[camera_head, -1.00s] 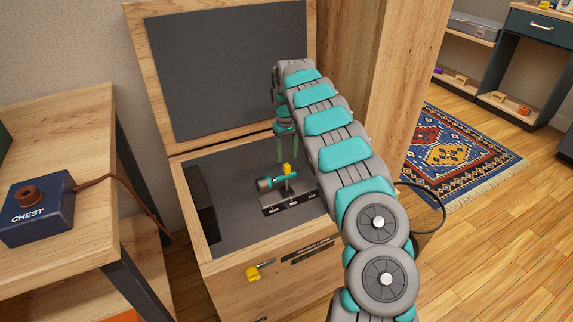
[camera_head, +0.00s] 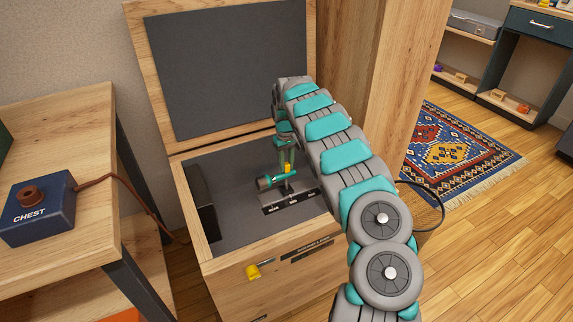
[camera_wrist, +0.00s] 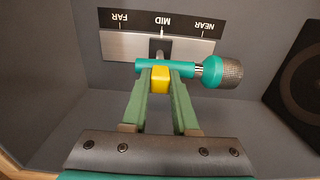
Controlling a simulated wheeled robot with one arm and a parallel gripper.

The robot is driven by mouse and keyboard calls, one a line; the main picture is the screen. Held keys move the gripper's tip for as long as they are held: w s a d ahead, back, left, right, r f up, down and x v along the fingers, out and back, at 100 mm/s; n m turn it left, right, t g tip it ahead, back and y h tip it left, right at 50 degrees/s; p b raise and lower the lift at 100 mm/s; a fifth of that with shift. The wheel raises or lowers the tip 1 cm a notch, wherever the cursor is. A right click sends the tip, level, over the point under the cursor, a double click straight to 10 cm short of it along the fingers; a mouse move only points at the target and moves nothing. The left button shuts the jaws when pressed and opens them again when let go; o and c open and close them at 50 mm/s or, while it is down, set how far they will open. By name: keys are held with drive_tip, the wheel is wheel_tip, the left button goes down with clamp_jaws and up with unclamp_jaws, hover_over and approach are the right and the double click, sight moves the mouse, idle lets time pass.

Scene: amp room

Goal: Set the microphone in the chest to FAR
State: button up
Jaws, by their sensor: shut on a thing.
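The microphone (camera_head: 265,183) lies sideways inside the open wooden chest (camera_head: 225,254), with a teal body and a grey mesh head. In the wrist view the microphone (camera_wrist: 231,72) points its head to the right. It stands on a short post over a metal plate (camera_wrist: 118,45) with a black scale (camera_wrist: 143,19) reading FAR, MID and NEAR. The post lines up with MID. A yellow grip (camera_wrist: 160,80) sits on the microphone's body. My gripper (camera_wrist: 160,74) has its green fingers on both sides of the yellow grip, shut on it. My gripper also shows in the head view (camera_head: 287,167).
The chest's lid (camera_head: 228,68) stands open at the back. A dark speaker (camera_wrist: 302,92) is at the chest's side. A yellow latch (camera_head: 253,272) is on the front. A CHEST button box (camera_head: 37,212) sits on the left table. A wooden post (camera_head: 388,95) stands right of the chest.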

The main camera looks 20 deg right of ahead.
clamp_jaws()
idle(0.8)
